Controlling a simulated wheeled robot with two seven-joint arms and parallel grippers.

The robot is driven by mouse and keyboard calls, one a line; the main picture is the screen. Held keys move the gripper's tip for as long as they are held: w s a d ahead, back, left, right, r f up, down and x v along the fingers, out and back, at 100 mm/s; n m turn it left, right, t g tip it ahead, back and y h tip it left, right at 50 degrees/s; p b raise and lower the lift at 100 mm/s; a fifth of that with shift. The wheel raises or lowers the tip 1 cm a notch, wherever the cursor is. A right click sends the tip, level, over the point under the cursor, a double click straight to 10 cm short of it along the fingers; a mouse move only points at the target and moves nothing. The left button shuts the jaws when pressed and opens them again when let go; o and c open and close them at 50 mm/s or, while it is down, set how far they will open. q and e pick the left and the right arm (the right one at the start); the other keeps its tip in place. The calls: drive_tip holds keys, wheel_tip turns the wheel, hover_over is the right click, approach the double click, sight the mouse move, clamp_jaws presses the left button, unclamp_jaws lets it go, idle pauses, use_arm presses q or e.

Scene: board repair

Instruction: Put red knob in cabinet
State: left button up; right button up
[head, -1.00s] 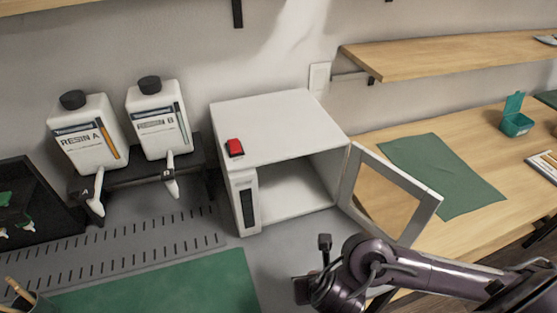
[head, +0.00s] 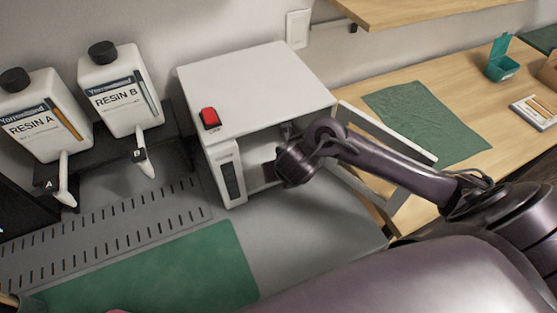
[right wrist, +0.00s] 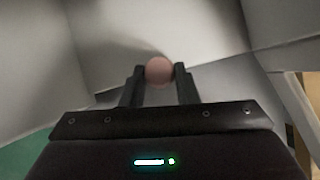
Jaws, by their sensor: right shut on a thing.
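The white cabinet (head: 255,85) stands on the grey bench with its framed door (head: 405,145) swung open to the right. My right arm reaches to the cabinet's open front, and its wrist is at the opening. In the right wrist view, my right gripper (right wrist: 159,72) is shut on a round, dull pinkish-red knob (right wrist: 159,69), held between its two fingertips. Pale walls, apparently the cabinet's, surround it there. The fingers and knob are hidden in the head view. I cannot tell whether the knob touches any surface. My left gripper is not in view.
A red switch (head: 210,118) sits on the cabinet's top front corner. Two resin bottles (head: 122,90) stand on a dark rack to the left. A green mat (head: 160,275) lies in front. The open door is close beside my right arm.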

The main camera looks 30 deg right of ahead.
drive_tip(key=w, duration=0.2)
drive_tip(key=w+d, duration=0.1)
drive_tip(key=w, duration=0.1)
drive_tip(key=shift+w+f, duration=0.1)
drive_tip(key=shift+w, duration=0.15)
drive_tip(key=shift+s+f+b, duration=0.1)
drive_tip(key=shift+f+b, duration=0.45)
drive_tip(key=shift+f, duration=0.15)
drive_tip(key=shift+r, duration=0.1)
drive_tip(key=o, duration=0.9)
drive_tip(key=shift+o, duration=0.2)
